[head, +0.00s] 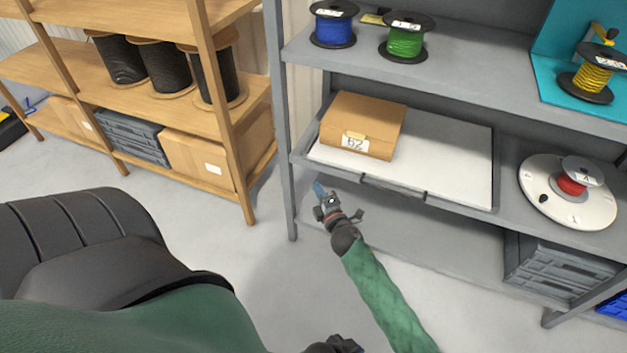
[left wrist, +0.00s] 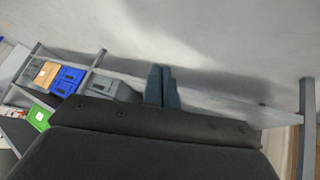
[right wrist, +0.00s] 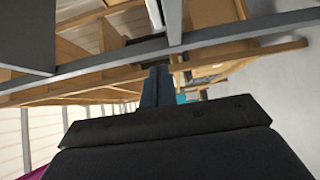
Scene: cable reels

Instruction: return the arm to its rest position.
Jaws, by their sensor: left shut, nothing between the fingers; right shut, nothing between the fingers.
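My right gripper (head: 318,187) is shut and empty in the head view. It is in front of the grey metal rack (head: 283,150), just below the front left corner of the white pull-out tray (head: 440,160); I cannot tell whether it touches the rack. Its closed fingers also show in the right wrist view (right wrist: 157,87), pointing toward shelf beams. My left gripper shows in the left wrist view (left wrist: 163,86), shut and empty, with grey floor beyond its fingers. In the head view my left arm fills the lower left, and I cannot make out its fingers.
A cardboard box (head: 362,125) lies on the tray. Blue (head: 334,28) and green (head: 405,42) reels stand above; a red reel (head: 571,183) is on a white disc at right. A wooden shelf (head: 235,160) stands left. Floor between the racks is clear.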

